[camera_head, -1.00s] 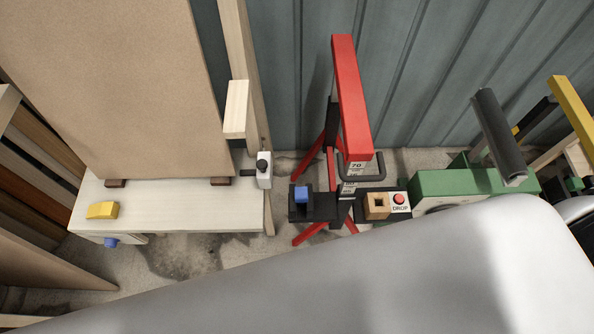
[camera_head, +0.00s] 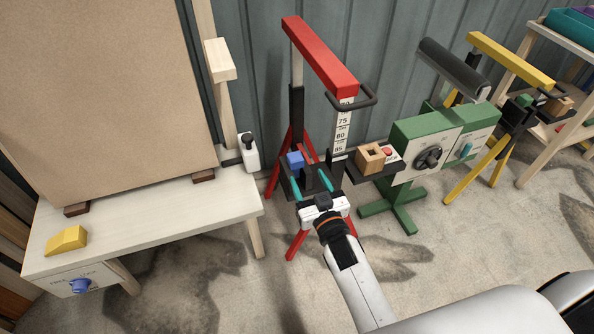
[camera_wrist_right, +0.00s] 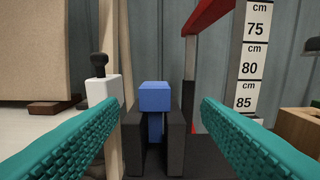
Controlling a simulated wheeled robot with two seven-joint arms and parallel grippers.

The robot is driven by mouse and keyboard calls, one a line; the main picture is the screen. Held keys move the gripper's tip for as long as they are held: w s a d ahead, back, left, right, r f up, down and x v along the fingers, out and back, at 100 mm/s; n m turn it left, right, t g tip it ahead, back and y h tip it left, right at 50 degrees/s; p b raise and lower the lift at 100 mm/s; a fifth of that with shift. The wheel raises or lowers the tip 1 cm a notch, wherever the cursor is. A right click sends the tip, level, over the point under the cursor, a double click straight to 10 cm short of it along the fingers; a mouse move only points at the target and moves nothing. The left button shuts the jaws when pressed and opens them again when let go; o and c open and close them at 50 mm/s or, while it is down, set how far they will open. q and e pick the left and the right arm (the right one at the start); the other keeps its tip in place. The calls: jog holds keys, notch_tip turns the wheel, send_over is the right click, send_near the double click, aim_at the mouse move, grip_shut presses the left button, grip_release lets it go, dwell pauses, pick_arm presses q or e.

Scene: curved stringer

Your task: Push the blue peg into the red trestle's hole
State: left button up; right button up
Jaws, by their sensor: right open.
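The red trestle (camera_head: 320,58) stands against the wall; its red top bar (camera_wrist_right: 212,15) also shows in the right wrist view, beside a white cm scale (camera_wrist_right: 252,65). The blue peg (camera_head: 295,160) sits in a black holder on the trestle. In the right wrist view the peg (camera_wrist_right: 154,97) stands upright between the holder's two dark walls. My right gripper (camera_head: 311,184) is open, with teal fingers pointing at the holder. The peg lies ahead between the fingers, apart from them. I cannot make out the trestle's hole. My left gripper is not in view.
A wooden block with a square hole (camera_head: 370,158) and a red button (camera_head: 387,153) sit right of the scale. A green machine (camera_head: 430,150) stands farther right. A pale bench (camera_head: 150,215) with a yellow block (camera_head: 66,240) is at left.

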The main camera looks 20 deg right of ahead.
aim_at(298, 163)
jog(key=w, duration=0.2)
jog(key=shift+w+a, duration=0.1)
jog(key=shift+w, duration=0.3)
jog(key=shift+w+a+b, duration=0.2)
jog(key=shift+w+b, duration=0.1)
jog(key=shift+w, duration=1.15)
jog(key=shift+w+a+b, duration=0.15)
jog(key=shift+w+b, duration=0.15)
jog(key=shift+w, duration=1.15)
jog(key=c, duration=1.1)
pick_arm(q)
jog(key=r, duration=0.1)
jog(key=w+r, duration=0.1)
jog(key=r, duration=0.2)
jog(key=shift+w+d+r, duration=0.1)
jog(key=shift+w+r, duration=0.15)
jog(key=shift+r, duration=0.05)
pick_arm(e)
jog(key=shift+r, duration=0.15)
